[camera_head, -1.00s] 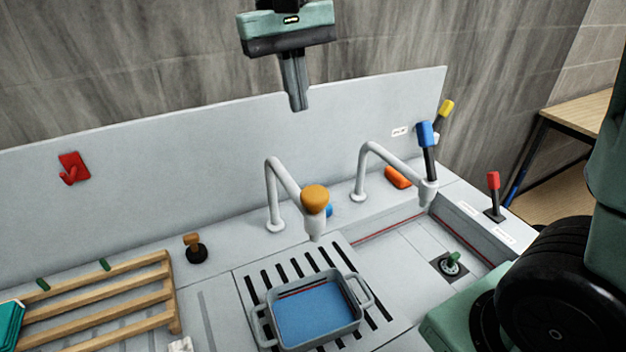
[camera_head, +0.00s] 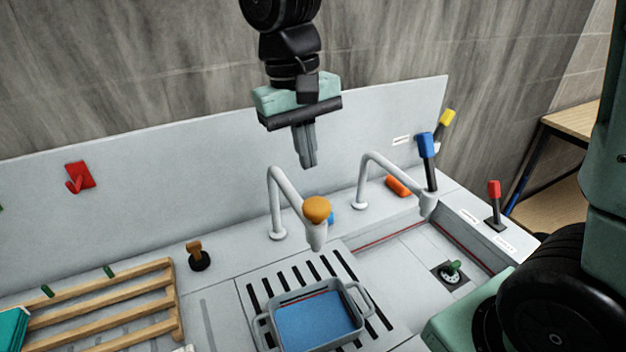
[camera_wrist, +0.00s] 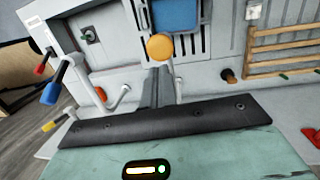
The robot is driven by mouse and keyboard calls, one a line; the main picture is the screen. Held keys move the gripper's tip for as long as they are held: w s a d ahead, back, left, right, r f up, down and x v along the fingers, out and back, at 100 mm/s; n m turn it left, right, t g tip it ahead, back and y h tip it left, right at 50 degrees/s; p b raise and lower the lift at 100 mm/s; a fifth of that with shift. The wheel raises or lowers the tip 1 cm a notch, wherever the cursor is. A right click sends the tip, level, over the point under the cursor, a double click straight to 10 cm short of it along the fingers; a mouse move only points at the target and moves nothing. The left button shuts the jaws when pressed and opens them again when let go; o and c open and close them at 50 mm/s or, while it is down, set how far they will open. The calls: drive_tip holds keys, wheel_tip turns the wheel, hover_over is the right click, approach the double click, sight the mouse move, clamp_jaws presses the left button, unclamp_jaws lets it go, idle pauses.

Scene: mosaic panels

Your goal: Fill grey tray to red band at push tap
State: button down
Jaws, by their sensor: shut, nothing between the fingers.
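The grey tray (camera_head: 318,316) sits on the slotted drain grate below the left tap, with blue water covering its floor. Part of a red band (camera_head: 300,300) shows on its inner far wall above the water. The push tap (camera_head: 290,205) has a white curved spout and an orange round cap (camera_head: 317,208). My gripper (camera_head: 309,165) is shut and empty, pointing down above and behind the orange cap, apart from it. In the wrist view the orange cap (camera_wrist: 160,46) is just beyond my fingertips (camera_wrist: 160,70), and the tray's blue water (camera_wrist: 177,14) shows past it.
A second white tap (camera_head: 385,170) with a blue lever (camera_head: 427,150) stands to the right over a sink with a green plug (camera_head: 453,268). Red (camera_head: 494,200) and yellow (camera_head: 446,120) levers are beyond.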

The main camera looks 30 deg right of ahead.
sight(315, 203)
drive_tip(key=f, duration=0.2)
drive_tip(key=f+p, duration=0.1)
drive_tip(key=f, duration=0.1)
drive_tip(key=f+p, duration=0.1)
drive_tip(key=f, duration=0.1)
drive_tip(key=shift+s+d+f, duration=0.35)
drive_tip(key=shift+f, duration=0.1)
drive_tip(key=shift+f+b, duration=0.9)
drive_tip(key=shift+f, duration=0.05)
drive_tip(key=shift+s, duration=0.1)
drive_tip(key=r+p, duration=0.4)
drive_tip(key=r, duration=0.1)
drive_tip(key=shift+w+a+p, duration=0.2)
drive_tip(key=shift+w+p, duration=0.1)
drive_tip(key=shift+w, duration=0.05)
wheel_tip(315, 203, up, 9)
drive_tip(key=a+b, duration=0.1)
drive_tip(key=b, duration=0.2)
drive_tip(key=shift+w+r+b, duration=0.15)
drive_tip(key=shift+w+b, duration=0.2)
drive_tip(key=shift+w, duration=0.1)
idle(0.4)
